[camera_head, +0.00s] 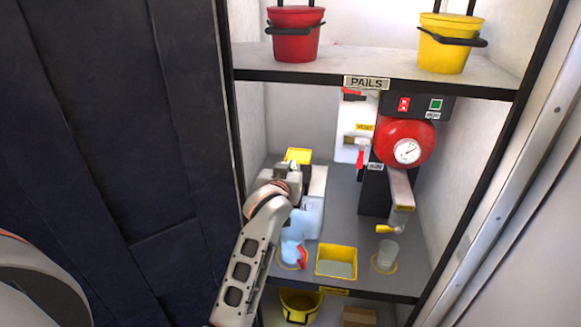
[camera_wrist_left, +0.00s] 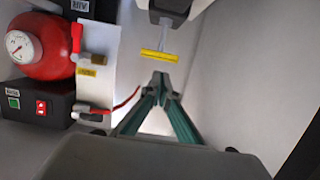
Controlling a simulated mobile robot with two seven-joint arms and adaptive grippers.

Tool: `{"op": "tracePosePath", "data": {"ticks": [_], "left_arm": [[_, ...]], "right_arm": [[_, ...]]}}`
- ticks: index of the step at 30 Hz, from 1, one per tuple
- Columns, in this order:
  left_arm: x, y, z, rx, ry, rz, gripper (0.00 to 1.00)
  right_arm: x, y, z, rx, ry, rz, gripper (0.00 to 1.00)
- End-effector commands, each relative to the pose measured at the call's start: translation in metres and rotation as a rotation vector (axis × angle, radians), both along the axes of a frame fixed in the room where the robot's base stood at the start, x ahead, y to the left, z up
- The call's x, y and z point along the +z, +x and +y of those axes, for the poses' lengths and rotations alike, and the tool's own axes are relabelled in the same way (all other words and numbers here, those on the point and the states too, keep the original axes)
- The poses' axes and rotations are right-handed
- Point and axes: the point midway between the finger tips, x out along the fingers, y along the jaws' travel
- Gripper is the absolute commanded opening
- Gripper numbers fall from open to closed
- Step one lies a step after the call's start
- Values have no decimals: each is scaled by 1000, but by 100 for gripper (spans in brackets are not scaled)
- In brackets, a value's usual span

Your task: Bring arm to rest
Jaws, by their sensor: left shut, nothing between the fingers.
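My left gripper (camera_head: 294,172) is inside the middle shelf bay of the cabinet, in front of a yellow-topped item (camera_head: 299,155). Most of the gripper is hidden by my own wrist in the head view. In the left wrist view its green-padded fingers (camera_wrist_left: 161,82) are shut with nothing between them. Their tips are just below a yellow crossbar handle (camera_wrist_left: 159,56) on a grey stem, and appear apart from it. My right gripper is not in view.
A red tank with a gauge (camera_head: 405,145) stands right of the gripper. A clear bottle (camera_head: 308,217), a yellow bin (camera_head: 336,250) and a clear cup (camera_head: 386,256) sit on the shelf. Red (camera_head: 293,45) and yellow (camera_head: 445,50) pails stand above. A dark panel (camera_head: 120,150) is at left.

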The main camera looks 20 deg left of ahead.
Motion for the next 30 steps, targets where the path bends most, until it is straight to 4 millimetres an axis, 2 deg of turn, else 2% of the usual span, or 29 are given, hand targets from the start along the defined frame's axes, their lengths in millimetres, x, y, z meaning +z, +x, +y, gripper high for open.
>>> {"op": "tracePosePath", "data": {"ticks": [22,26,29,30], "left_arm": [[-3,-1,0,-3,3,4,0],[-35,-15,-5,-33,28,36,0],[-84,-41,-13,-84,62,85,0],[-106,-55,-17,-111,79,109,0]], "right_arm": [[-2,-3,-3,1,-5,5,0],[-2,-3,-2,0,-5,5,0],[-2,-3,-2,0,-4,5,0],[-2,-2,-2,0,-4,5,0]]}}
